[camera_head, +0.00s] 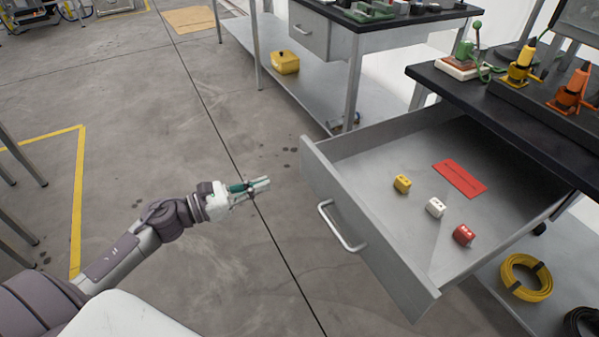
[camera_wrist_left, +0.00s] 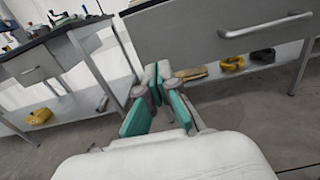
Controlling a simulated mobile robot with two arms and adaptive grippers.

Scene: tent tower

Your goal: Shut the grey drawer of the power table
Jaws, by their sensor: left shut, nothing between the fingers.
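The grey drawer (camera_head: 352,232) of the power table stands pulled far out in the head view, with its bar handle (camera_head: 341,226) on the front panel. Inside the drawer lie a yellow block (camera_head: 402,183), a white block (camera_head: 435,207), a red block (camera_head: 463,235) and a flat red plate (camera_head: 460,179). My left gripper (camera_head: 262,184) is shut and empty, to the left of the drawer front and apart from it. In the left wrist view the left gripper (camera_wrist_left: 158,92) points toward a grey drawer front (camera_wrist_left: 210,35) with a handle (camera_wrist_left: 266,24). My right gripper is not in view.
The black tabletop (camera_head: 500,118) above the drawer carries yellow and orange devices. A second table with a shut drawer (camera_head: 310,30) stands behind, a yellow box (camera_head: 285,62) on its shelf. A yellow cable coil (camera_head: 526,277) lies on the lower shelf. The floor left of the drawer is clear.

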